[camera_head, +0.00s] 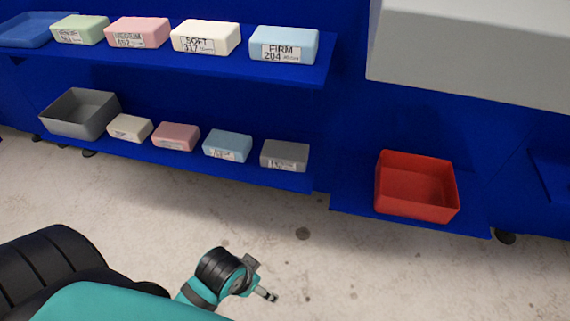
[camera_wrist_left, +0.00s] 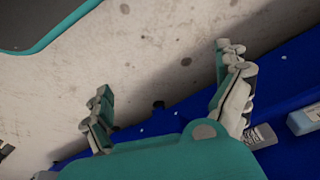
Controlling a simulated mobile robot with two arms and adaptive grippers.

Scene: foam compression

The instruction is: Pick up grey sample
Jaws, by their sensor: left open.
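The grey sample (camera_head: 285,153) is a small grey block with a white label. It lies at the right end of the lower blue shelf in the head view. A grey labelled block that looks like it shows partly behind a finger in the left wrist view (camera_wrist_left: 262,137). My left gripper (camera_head: 264,285) is in front of and below the shelf in the head view, over the floor and apart from the sample. In the left wrist view its two fingers (camera_wrist_left: 166,92) are spread with nothing between them. My right gripper is in neither view.
Blue (camera_head: 228,144), pink (camera_head: 176,136) and cream (camera_head: 130,127) samples and a grey bin (camera_head: 80,113) share the lower shelf. Several larger blocks sit on the upper shelf (camera_head: 300,73) above. A red bin (camera_head: 417,188) stands to the right. The floor in front is clear.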

